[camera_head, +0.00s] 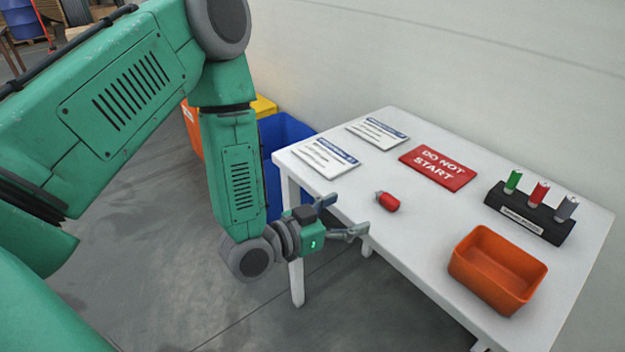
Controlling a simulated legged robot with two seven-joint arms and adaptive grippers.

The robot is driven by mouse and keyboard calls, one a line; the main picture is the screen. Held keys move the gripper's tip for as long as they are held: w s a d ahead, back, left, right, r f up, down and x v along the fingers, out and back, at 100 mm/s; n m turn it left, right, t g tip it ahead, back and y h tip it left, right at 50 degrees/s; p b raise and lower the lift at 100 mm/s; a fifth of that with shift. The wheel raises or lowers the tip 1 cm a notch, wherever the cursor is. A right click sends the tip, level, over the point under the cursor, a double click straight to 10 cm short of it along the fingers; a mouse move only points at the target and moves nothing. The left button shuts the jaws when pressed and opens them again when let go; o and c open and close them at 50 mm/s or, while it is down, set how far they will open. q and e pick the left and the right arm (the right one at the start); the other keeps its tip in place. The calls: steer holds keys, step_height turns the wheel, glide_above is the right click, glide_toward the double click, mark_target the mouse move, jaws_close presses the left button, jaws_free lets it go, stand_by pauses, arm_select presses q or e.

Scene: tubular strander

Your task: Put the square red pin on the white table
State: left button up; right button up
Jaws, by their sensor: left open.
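A red pin (389,202) with a grey end lies on its side on the white table (440,235), near the front edge. Its cross-section is too small to make out clearly. My left gripper (343,216) is at the table's front edge, just left of this pin and apart from it. Its two grey fingers are spread and nothing is between them. Another red pin (538,193) with a light top stands upright in the black holder (528,222), between a green and a grey one. My right gripper does not show.
An orange bin (497,270) stands at the table's right front. A red "DO NOT START" sign (438,167) and two white cards (330,157) lie toward the back and left. A blue bin (283,139) is on the floor behind my arm.

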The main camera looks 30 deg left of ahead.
arm_select(q)
steer(key=s+a+f+n+g+y, duration=0.1)
steer(key=s+f+g, duration=0.3)
steer(key=s, duration=0.5)
steer(key=s+a+f+n+g+y, duration=0.1)
steer(key=s+a+f+g+y, duration=0.2)
steer(key=s+f, duration=0.5)
steer(key=s+a+f+n+g+y, duration=0.2)
steer(key=s+f+g, duration=0.5)
steer(key=s, duration=0.4)
steer(key=shift+a+y, duration=0.3)
steer(key=shift+a, duration=0.4)
steer(key=shift+w+f, duration=0.15)
steer(key=shift+w, duration=0.05)
